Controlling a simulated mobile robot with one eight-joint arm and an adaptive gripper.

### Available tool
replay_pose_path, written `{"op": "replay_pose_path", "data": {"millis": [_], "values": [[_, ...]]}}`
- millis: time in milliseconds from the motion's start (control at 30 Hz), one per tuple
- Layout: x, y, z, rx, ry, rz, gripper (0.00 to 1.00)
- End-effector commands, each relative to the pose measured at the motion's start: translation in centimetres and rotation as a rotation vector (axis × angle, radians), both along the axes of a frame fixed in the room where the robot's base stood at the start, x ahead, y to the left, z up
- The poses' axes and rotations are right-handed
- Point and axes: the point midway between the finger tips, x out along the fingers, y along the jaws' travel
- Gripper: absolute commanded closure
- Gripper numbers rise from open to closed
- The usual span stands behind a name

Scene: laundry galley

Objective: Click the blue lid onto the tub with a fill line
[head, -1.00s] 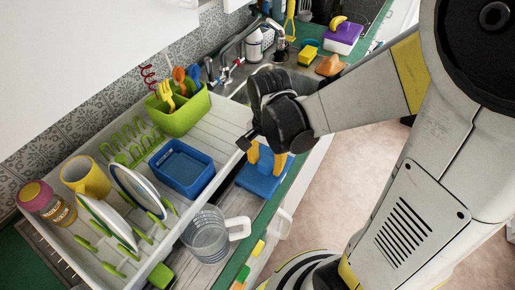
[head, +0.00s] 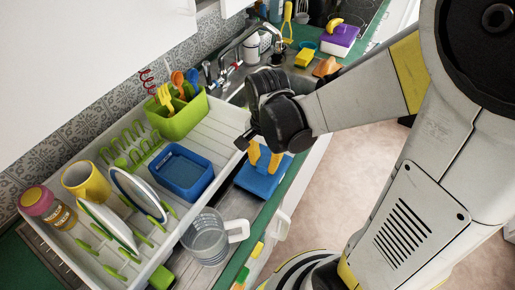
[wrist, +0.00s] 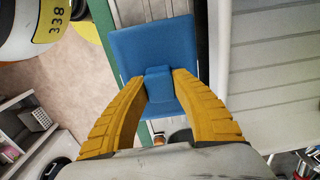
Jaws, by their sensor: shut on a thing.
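My gripper (head: 265,160) is shut on the raised knob of a flat blue lid (head: 258,182), with its yellow fingers on both sides of the knob. In the wrist view the lid (wrist: 150,45) is a blue square beyond my fingertips (wrist: 159,82). The lid hangs near the counter's green front edge, right of the drying rack. An open blue rectangular tub (head: 182,184) stands in the rack, left of the lid and apart from it. I cannot make out a fill line on it. A clear jug (head: 206,240) with faint markings and a white handle stands nearer.
The white drying rack (head: 215,140) holds a green utensil caddy (head: 180,122), plates (head: 137,192), a yellow mug (head: 86,182) and a pink-lidded jar (head: 48,208). A tap (head: 236,45), yellow sponge (head: 304,58) and purple tub (head: 340,40) lie farther back.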

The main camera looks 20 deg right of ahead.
Motion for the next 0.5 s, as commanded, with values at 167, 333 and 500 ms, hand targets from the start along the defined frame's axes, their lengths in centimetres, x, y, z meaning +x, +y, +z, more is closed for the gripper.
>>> {"op": "replay_pose_path", "data": {"millis": [167, 333, 500], "values": [[0.0, 0.0, 1.5, 0.0, 0.0, 0.0, 1.0], [0.0, 0.0, 2.6, 0.0, 0.0, 0.0, 1.0], [0.0, 0.0, 3.6, 0.0, 0.0, 0.0, 1.0]]}}
